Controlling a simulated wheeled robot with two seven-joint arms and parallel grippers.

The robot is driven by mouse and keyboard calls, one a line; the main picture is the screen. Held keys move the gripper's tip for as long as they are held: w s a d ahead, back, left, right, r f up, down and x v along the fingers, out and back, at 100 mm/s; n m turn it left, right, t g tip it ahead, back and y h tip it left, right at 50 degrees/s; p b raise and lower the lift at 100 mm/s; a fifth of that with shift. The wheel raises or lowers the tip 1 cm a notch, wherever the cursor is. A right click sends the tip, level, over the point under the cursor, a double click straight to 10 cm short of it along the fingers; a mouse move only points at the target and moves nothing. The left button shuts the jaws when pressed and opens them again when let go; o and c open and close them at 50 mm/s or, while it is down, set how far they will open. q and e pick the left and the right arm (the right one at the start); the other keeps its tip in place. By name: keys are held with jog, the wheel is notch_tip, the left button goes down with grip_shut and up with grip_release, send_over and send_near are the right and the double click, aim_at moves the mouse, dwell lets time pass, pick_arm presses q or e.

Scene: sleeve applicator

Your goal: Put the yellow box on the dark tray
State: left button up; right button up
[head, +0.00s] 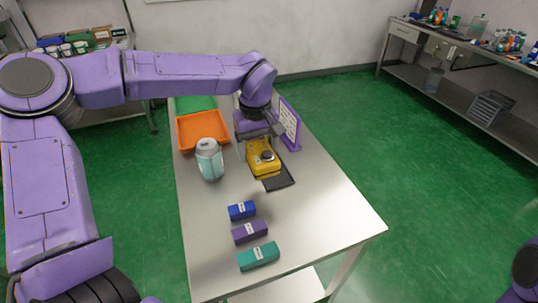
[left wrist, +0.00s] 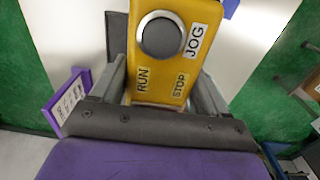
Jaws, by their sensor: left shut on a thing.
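The yellow box (head: 263,163) has a dark round knob on top. In the left wrist view the yellow box (left wrist: 160,75) shows a silver-ringed dark button and the labels RUN, STOP and JOG. My left gripper (head: 259,142) is shut on it, with a finger on either side (left wrist: 163,88). The dark tray (head: 281,182) lies flat on the metal table, partly hidden under and behind the box. A dark edge beside the box in the left wrist view may be this tray (left wrist: 117,32). I cannot tell whether the box touches the tray. My right gripper is not in view.
On the metal table (head: 320,215) are an orange tray (head: 202,131), a pale teal-banded canister (head: 209,160), and blue (head: 242,210), purple (head: 249,231) and teal (head: 258,256) blocks. A purple-framed panel (head: 290,124) stands close right of the gripper. The table's right front is clear.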

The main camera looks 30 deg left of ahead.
pick_arm(q)
jog(key=w+f, duration=0.4)
jog(key=w, duration=0.1)
jog(key=w+f+p, duration=0.1)
jog(key=w+f, duration=0.1)
jog(key=w, duration=0.1)
jog(key=shift+w+a+f, duration=0.15)
jog(key=shift+a+f, duration=0.2)
jog(key=shift+f, duration=0.05)
jog(key=shift+w+a+f, duration=0.15)
jog(key=shift+w+f, duration=0.05)
jog(key=shift+f, duration=0.3)
notch_tip(320, 180, down, 3)
jog(key=shift+w+r+p, duration=0.1)
jog(key=shift+r+p, duration=0.1)
jog(key=shift+p, duration=0.35)
jog(key=shift+w+f, duration=0.1)
jog(key=shift+f, duration=0.25)
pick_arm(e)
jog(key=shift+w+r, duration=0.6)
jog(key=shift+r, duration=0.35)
pick_arm(q)
jog(key=o, duration=1.4)
jog(key=shift+f, duration=0.1)
notch_tip(320, 180, up, 12)
jog(key=shift+r+b, duration=0.2)
jog(key=shift+b, duration=0.55)
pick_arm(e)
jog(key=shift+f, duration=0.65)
